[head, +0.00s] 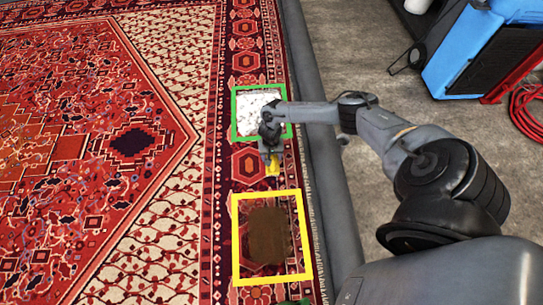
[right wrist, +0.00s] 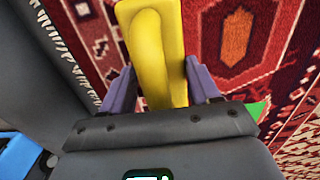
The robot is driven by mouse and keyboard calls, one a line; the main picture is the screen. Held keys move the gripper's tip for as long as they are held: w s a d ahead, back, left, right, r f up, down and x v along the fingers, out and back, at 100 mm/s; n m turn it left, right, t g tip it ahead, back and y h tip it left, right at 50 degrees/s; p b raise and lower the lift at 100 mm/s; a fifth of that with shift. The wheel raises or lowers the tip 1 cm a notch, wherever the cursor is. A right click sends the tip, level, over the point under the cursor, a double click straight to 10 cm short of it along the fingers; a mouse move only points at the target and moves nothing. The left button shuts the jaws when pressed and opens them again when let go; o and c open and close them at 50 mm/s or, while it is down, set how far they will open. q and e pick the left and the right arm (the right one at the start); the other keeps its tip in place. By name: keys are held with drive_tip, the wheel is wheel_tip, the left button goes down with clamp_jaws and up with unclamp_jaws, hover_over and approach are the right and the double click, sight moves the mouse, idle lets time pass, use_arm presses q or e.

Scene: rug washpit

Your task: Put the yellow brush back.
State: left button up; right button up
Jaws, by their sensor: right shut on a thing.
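The yellow brush (right wrist: 158,50) is between the two fingers of my right gripper (right wrist: 155,88) in the right wrist view, and the gripper is shut on it. In the head view my right gripper (head: 270,158) is over the rug between the green frame and the yellow frame. Only a small yellow part of the brush (head: 273,169) shows below the fingers there. The yellow frame (head: 237,238) lies on the rug around a brown patch (head: 269,236). My left gripper is not in view.
A green frame (head: 235,113) around a white patch (head: 254,108) lies further up the red rug (head: 110,90). A dark pit edge (head: 318,130) runs along the right. A blue machine (head: 470,50) and red hose (head: 525,112) are on the floor beyond. A green thing shows at the bottom edge.

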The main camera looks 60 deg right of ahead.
drive_tip(key=shift+f, duration=0.15)
drive_tip(key=o, duration=1.4)
